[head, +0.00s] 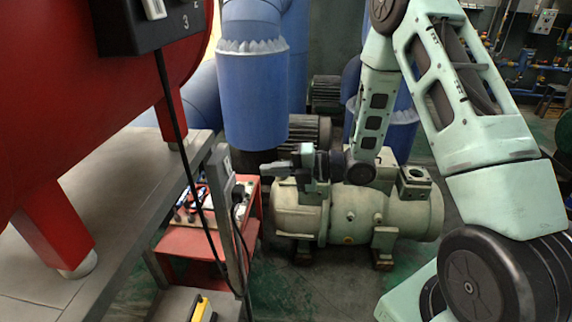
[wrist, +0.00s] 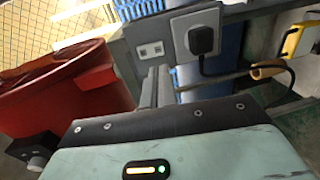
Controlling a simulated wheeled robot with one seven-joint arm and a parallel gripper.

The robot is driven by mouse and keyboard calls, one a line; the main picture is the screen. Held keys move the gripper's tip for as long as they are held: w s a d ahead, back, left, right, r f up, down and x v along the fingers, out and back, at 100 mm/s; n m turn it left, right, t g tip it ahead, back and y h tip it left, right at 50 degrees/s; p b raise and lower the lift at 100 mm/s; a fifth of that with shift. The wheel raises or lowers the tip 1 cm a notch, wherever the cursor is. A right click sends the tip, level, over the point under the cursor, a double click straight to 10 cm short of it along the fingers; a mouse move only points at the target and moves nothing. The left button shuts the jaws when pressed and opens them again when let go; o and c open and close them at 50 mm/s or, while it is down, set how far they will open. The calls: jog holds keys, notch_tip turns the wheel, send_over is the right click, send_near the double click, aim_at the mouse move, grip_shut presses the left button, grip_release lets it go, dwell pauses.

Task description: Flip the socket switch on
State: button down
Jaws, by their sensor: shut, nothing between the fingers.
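A grey socket unit (head: 222,170) is fixed to an upright post in the head view. In the wrist view, its light socket plate (wrist: 183,25) holds a black plug (wrist: 202,40) with a cable. Beside it is a grey panel with two small pale rectangles (wrist: 151,50); I cannot tell whether these are the switch or which way it is set. My gripper (head: 264,170) points left toward the socket unit, to its right in the head view. In the wrist view my gripper (wrist: 157,76) is shut and empty, just in front of the panel. Contact cannot be told.
A red tank (head: 100,90) on a grey bench stands at left, with a black box (head: 160,25) and hanging cable. A red cart (head: 190,245) stands below the post. A pale green compressor (head: 350,215) lies behind my gripper. A yellow-handled item (head: 200,308) is low in front.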

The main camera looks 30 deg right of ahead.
aim_at(230, 171)
jog(key=p+x, duration=0.2)
jog(key=x, duration=0.5)
jog(key=shift+w+a, duration=0.1)
jog(key=shift+a, duration=0.05)
jog(key=shift+w+a, duration=0.1)
jog(key=shift+w+a+f+b, duration=0.15)
jog(key=shift+f+b, duration=0.2)
jog(key=shift+b, duration=0.5)
jog(key=shift+r, duration=0.25)
